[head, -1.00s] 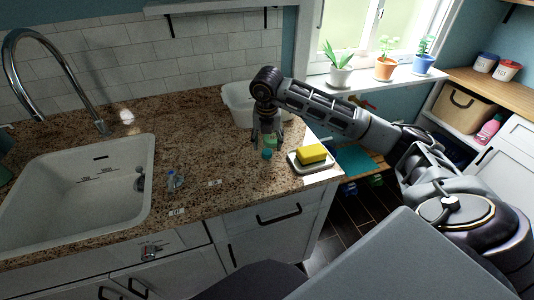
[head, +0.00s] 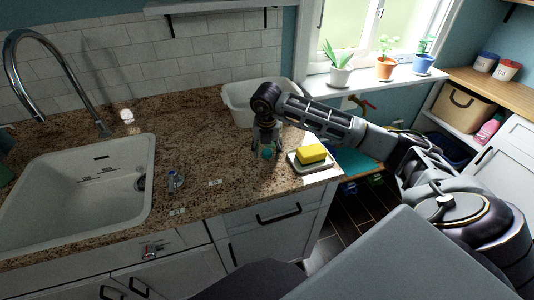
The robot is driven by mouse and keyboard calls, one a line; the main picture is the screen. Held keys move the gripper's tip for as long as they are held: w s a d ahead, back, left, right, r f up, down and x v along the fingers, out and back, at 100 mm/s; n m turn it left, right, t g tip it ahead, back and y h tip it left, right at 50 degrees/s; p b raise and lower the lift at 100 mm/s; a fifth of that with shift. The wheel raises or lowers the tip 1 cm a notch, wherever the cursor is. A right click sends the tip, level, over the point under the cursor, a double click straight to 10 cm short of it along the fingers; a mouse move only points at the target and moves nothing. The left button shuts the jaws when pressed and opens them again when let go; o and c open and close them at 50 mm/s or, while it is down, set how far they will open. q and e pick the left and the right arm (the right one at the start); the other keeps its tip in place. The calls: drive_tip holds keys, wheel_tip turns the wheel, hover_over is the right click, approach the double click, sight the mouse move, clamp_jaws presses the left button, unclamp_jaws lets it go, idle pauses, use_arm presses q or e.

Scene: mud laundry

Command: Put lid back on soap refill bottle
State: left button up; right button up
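My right gripper (head: 267,150) points down at the counter near its front right corner. Its fingers look spread on either side of a small teal piece (head: 267,152), which may be the lid or the top of the soap bottle; the fingers hide much of it. I cannot tell whether they touch it. A small clear item with a blue top (head: 175,180) stands on the counter just right of the sink; its kind is too small to tell. My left gripper is out of view.
A yellow sponge (head: 311,153) lies on a white dish (head: 297,162) just right of the gripper. A white tub (head: 234,102) stands behind it. The sink (head: 150,185) and tap (head: 60,60) are at left. Speckled counter (head: 205,140) between is mostly clear.

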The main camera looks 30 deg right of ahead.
sight(267, 152)
drive_tip(key=c, duration=0.6)
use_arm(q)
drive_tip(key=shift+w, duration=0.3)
use_arm(e)
drive_tip(key=shift+c, duration=0.2)
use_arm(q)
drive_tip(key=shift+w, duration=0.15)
use_arm(e)
drive_tip(key=shift+r, duration=0.7)
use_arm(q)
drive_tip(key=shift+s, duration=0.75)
use_arm(e)
wheel_tip(267, 152, up, 17)
drive_tip(key=shift+f, duration=0.2)
